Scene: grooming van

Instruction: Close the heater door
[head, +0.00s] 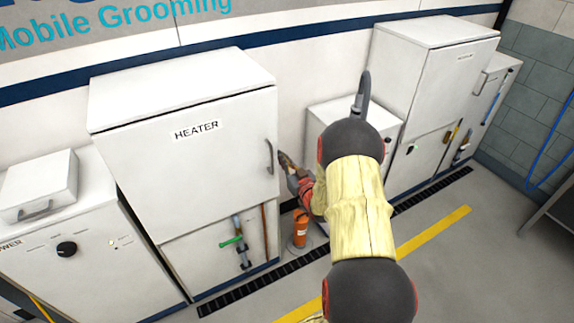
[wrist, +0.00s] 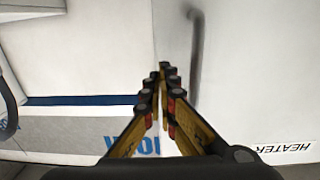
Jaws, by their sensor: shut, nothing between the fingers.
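The heater door (head: 215,170) is a white panel labelled HEATER on a tall cabinet, with a dark vertical handle (head: 269,156) near its right edge. A thin dark line runs along the door's top edge; I cannot tell how far ajar it is. My gripper (head: 283,158) is just right of the handle and the door's free edge, partly hidden by my arm. In the wrist view my gripper (wrist: 164,72) has its fingers together and empty. The handle (wrist: 195,60) is right of the fingertips there, apart from them in the picture, and the door (wrist: 265,75) fills the right.
An orange cylinder (head: 300,228) stands on the floor below my gripper. Another white cabinet (head: 440,85) stands to the right, and a power cabinet (head: 70,245) to the left. Tools hang on the heater's lower front. Open floor (head: 480,270) lies at the right.

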